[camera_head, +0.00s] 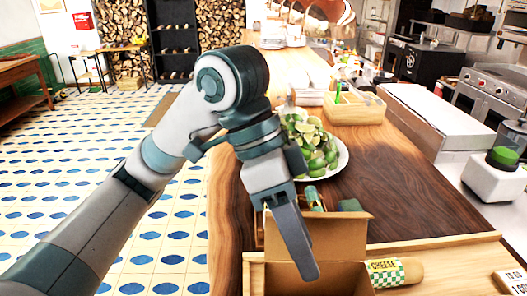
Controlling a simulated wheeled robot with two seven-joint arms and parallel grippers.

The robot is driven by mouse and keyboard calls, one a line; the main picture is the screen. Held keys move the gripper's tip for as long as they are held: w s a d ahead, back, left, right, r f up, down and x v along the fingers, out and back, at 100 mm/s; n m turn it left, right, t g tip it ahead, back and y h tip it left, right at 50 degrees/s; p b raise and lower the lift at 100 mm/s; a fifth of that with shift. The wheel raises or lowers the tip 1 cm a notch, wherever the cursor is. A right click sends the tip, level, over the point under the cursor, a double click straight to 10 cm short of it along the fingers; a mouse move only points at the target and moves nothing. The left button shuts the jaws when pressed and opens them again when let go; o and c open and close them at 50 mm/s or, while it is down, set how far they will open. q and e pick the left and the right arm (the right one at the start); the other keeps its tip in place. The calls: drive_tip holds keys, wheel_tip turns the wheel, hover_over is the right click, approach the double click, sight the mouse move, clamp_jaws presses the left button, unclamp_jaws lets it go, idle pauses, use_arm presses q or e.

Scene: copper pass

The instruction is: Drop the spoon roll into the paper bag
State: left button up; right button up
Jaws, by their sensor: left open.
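My left gripper (290,238) comes in from the left and points down at the near edge of the wooden counter. One long grey finger shows clearly. It is open, with nothing visibly held in it. A brown paper container with an open top, which looks like the paper bag (340,236), stands just behind and below the gripper. The finger covers part of it, and its inside is mostly hidden. A small teal and brown item (313,198) shows behind the bag; I cannot tell whether it is the spoon roll. My right gripper is not in view.
A white plate (342,168) of limes and greens stands behind the gripper. A roll labelled CHEESE (398,272) lies right of the bag. A wooden tray (355,108) and a large pale box (430,112) stand farther back. The counter (415,195) is clear at right.

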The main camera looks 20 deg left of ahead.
use_arm(q)
drive_tip(key=b+v, duration=0.2)
drive_tip(key=v, duration=1.3)
drive_tip(key=shift+w+f, duration=0.1)
